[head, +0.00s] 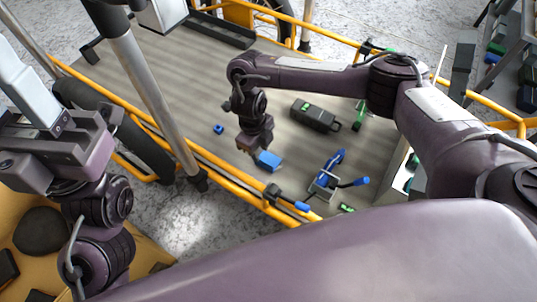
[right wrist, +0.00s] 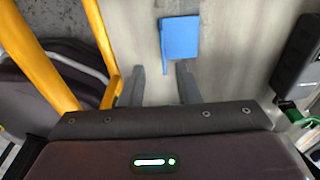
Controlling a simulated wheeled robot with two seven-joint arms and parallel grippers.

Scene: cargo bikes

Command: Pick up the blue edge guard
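The blue edge guard (head: 268,160) lies on the grey cargo deck, just beside my right gripper (head: 252,150) in the head view. In the right wrist view the edge guard (right wrist: 180,38) is a flat blue piece with a thin lip at its lower left. It lies beyond the fingertips. My right gripper (right wrist: 160,78) is open, with its two fingers apart and nothing between them. No contact with the guard shows. My left arm's end (head: 60,150) is at the left of the head view; its finger opening is not clear.
A yellow rail (head: 230,178) edges the deck, close to my right gripper. A black case (head: 315,116) lies farther right. A blue-handled tool (head: 332,172) and a small blue block (head: 218,129) are nearby. A grey post (head: 150,85) stands at the left.

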